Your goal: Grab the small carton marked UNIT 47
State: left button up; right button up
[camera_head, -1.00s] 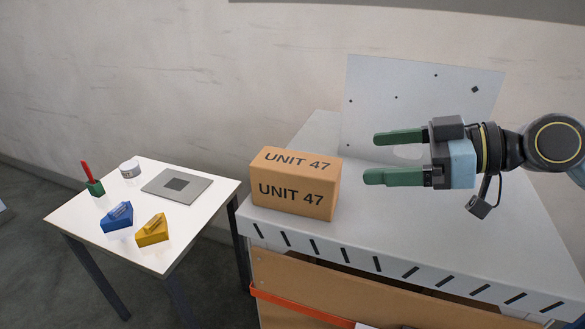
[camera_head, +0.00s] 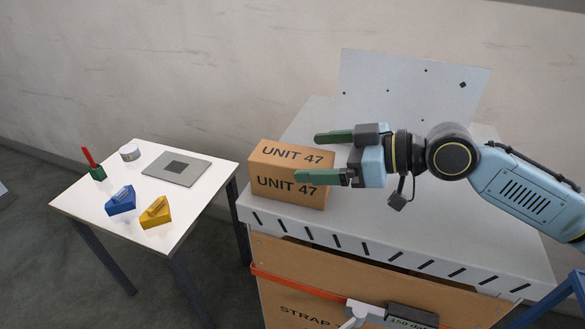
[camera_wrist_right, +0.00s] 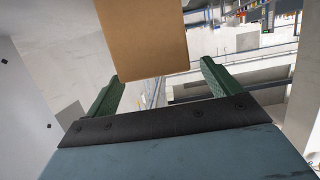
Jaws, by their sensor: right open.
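The small brown carton marked UNIT 47 (camera_head: 279,189) stands at the left end of the grey-white table top. Its label shows on two faces. My right gripper (camera_head: 306,157) comes in from the right with its two green fingers apart, pointing left at the carton's right end. One finger overlaps the carton's front face in the head view. In the right wrist view the carton (camera_wrist_right: 143,38) fills the space ahead of the open fingers (camera_wrist_right: 160,76). I cannot tell whether a finger touches it. My left gripper does not show.
A thin grey panel (camera_head: 400,95) stands upright at the back of the table top (camera_head: 440,235). A low white table (camera_head: 140,187) at the left holds a blue block (camera_head: 120,203), a yellow block (camera_head: 154,215), a grey plate (camera_head: 195,172) and a white round jar (camera_head: 130,153).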

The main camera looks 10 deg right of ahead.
aim_at(295, 156)
jog(key=shift+p+x, duration=0.6)
jog(key=shift+x, duration=1.4)
jog(key=shift+r, duration=0.1)
jog(key=c, duration=1.4)
